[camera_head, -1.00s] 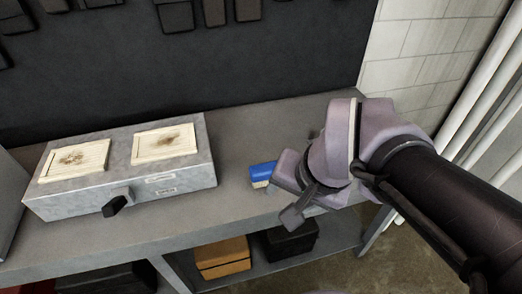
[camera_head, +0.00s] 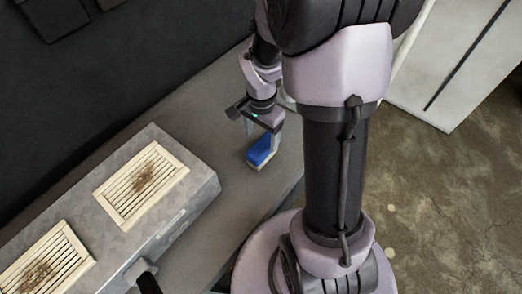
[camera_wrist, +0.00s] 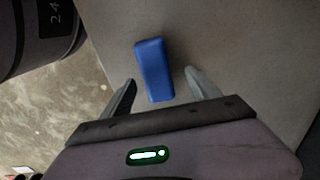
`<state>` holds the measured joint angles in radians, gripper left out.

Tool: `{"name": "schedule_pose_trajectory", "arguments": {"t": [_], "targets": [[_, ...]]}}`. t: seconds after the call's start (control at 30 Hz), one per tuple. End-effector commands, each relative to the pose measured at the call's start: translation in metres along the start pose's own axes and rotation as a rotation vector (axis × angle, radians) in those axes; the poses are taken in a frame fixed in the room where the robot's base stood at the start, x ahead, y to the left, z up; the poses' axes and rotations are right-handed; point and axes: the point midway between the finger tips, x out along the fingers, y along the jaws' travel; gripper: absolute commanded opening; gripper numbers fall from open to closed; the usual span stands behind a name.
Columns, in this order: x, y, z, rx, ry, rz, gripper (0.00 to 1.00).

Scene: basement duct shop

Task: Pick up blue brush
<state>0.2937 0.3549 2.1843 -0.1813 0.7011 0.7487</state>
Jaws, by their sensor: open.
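The blue brush (camera_head: 261,149) lies on the grey bench top, blue back up with pale bristles below. My gripper (camera_head: 262,128) is just above it, pointing down. In the wrist view the blue brush (camera_wrist: 154,70) lies between and slightly beyond the two fingertips of my gripper (camera_wrist: 160,76). The fingers are spread apart, with a gap on each side of the brush. No contact with the brush is visible.
A grey metal box with two stained, slatted cream panels (camera_head: 141,185) stands on the bench (camera_head: 205,128) left of the brush. A black knob (camera_head: 147,281) sticks out of its front. A dark wall is behind. Concrete floor (camera_head: 440,190) lies at the right.

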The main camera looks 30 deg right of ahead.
Motion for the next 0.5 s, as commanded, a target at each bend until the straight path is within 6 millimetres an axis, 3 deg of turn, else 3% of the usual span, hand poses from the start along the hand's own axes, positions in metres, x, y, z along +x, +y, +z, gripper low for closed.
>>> {"name": "schedule_pose_trajectory", "arguments": {"t": [0.33, 0.5], "targets": [[0.060, 0.008, 0.001, 0.000, -0.001, 0.001, 0.71], [0.072, 0.007, 0.001, 0.000, 0.000, -0.001, 0.71]]}}
